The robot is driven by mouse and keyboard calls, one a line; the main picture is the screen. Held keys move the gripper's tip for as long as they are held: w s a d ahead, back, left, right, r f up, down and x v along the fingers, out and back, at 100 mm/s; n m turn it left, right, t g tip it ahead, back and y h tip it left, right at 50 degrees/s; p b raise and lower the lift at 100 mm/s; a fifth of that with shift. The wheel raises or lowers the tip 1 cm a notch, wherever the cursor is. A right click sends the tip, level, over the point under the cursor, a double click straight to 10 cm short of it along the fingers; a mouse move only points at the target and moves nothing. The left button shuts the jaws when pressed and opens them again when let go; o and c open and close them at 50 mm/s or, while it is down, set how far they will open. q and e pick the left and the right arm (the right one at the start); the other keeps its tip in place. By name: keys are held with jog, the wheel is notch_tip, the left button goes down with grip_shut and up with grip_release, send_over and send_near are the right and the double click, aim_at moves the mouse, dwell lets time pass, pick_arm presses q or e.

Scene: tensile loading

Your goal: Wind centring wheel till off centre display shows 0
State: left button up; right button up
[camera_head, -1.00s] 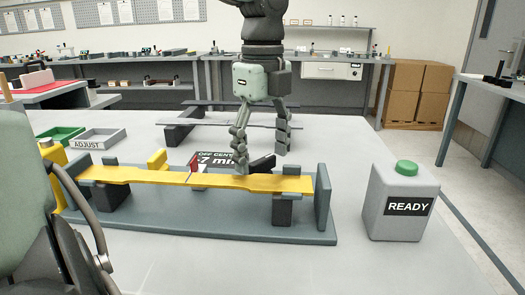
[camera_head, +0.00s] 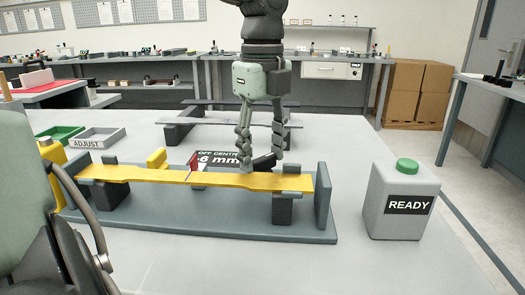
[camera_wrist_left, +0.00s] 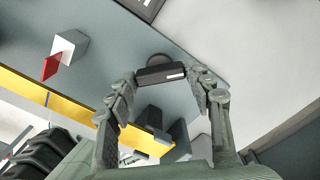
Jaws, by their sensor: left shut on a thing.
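The off-centre display (camera_head: 218,158) is a black panel behind the yellow strip (camera_head: 215,179). It reads 6 mm; its left end is partly covered by a red pointer (camera_head: 194,162), so any sign is unclear. The centring wheel (camera_head: 265,163) looks like a black part with a bar, behind the strip. My left gripper (camera_head: 262,165) reaches down from above, with its fingers on either side of the wheel. In the left wrist view the wheel's dark bar (camera_wrist_left: 160,73), with a white mark, lies between the fingertips. My right gripper is not in view.
A grey rig base (camera_head: 200,225) carries the strip on dark supports, with an upright end plate (camera_head: 323,200) at right. A grey READY box (camera_head: 402,215) with a green button stands to the right.

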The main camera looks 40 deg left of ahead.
pick_arm(q)
jog(key=shift+m, duration=0.3)
jog(key=shift+m+b, duration=0.75)
jog(key=shift+m, duration=1.75)
jog(key=m, duration=0.2)
jog(key=shift+m+b, duration=0.3)
jog(key=shift+b, duration=0.05)
jog(key=m, duration=0.9)
jog(key=shift+m+p, duration=0.4)
jog(key=shift+m, duration=1.2)
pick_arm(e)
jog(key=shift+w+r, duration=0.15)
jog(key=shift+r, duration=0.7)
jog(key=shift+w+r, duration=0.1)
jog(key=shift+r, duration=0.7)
